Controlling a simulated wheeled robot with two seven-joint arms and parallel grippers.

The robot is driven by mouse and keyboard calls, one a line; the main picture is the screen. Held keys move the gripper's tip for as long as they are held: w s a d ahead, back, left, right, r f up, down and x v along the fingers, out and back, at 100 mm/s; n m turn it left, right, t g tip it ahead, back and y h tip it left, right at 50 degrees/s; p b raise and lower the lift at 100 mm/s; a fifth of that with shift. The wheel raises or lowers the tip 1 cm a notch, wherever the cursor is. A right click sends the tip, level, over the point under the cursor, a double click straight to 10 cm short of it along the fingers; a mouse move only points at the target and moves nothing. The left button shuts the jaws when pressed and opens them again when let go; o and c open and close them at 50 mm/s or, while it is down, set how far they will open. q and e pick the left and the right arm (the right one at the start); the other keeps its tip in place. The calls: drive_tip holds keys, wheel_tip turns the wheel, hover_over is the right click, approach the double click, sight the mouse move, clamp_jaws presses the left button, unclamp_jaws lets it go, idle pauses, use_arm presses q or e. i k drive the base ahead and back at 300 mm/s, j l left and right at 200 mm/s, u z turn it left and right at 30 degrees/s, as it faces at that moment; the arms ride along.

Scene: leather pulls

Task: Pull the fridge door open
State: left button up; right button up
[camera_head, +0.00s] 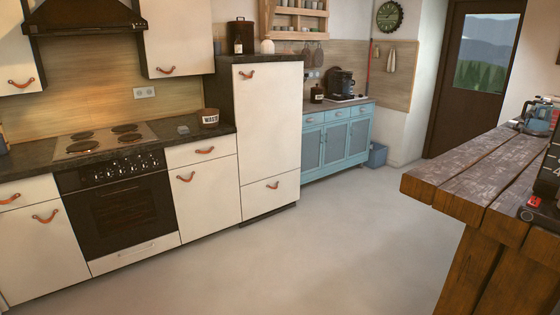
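The fridge is most likely the tall white cabinet (268,125) in the middle of the head view, though I cannot tell for sure. Its large upper door looks shut and has an orange leather pull (247,75) near its top left corner. A lower white panel (270,197) has a similar leather pull (272,185). Neither of my grippers shows in this view.
A black oven (122,210) with a hob and white drawers line the left wall. A blue cabinet (338,141) stands right of the tall cabinet. A wooden table (485,180) juts in from the right. The grey floor (310,250) between is clear.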

sight(268, 97)
drive_tip(key=i+l, duration=0.1)
drive_tip(key=i, duration=2.5)
drive_tip(key=j+u, duration=0.05)
drive_tip(key=j, duration=0.05)
